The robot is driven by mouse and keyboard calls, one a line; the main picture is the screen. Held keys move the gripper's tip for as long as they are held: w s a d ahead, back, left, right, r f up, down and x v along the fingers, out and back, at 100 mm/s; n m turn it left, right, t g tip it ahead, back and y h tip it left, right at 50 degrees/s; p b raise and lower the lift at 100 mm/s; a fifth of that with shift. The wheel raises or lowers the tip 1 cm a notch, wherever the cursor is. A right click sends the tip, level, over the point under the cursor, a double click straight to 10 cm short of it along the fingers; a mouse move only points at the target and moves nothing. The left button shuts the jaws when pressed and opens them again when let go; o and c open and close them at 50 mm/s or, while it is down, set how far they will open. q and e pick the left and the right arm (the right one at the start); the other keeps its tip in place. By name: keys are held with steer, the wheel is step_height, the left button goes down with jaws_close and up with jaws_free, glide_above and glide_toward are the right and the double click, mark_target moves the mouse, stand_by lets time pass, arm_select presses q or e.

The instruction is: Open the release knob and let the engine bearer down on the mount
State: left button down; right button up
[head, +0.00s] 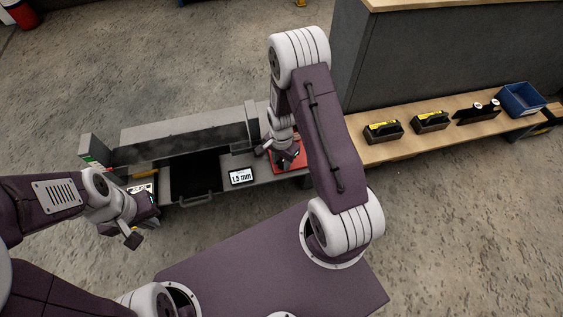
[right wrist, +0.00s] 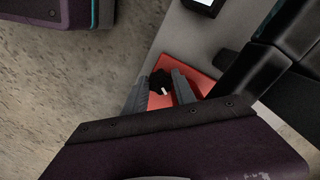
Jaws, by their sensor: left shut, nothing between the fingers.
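The release knob (right wrist: 159,82) is black with a white mark and sits on a red plate (right wrist: 205,82). The red plate also shows at the bench's right end in the head view (head: 298,160). My right gripper (right wrist: 160,86) points down at the plate, its two fingers apart on either side of the knob. Whether they touch it is unclear. My left gripper (head: 132,238) is shut and empty, at the bench's left end. A long grey beam (head: 185,138) lies along the back of the bench. I cannot tell for certain which parts are the engine bearer and mount.
A display (head: 241,176) reading 1.5 mm stands on the bench beside a dark recess (head: 195,178) with a handle in front. A wooden shelf (head: 390,148) to the right carries black-and-yellow blocks (head: 383,131) and a blue bin (head: 521,99). Concrete floor lies around.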

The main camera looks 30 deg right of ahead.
jaws_close()
steer(key=n+p, duration=0.1)
steer(key=p, duration=0.1)
steer(key=n+p, duration=0.1)
steer(key=n, duration=0.1)
steer(key=shift+s+r+p, duration=0.1)
steer(key=shift+r+p, duration=0.25)
steer(key=shift+p, duration=0.05)
steer(key=shift+f+n+p, duration=0.1)
steer(key=shift+n+p, duration=0.2)
steer(key=shift+n, duration=0.3)
steer(key=shift+f+n, duration=0.2)
steer(key=shift+n, duration=0.1)
steer(key=shift+o, duration=2.4)
jaws_free()
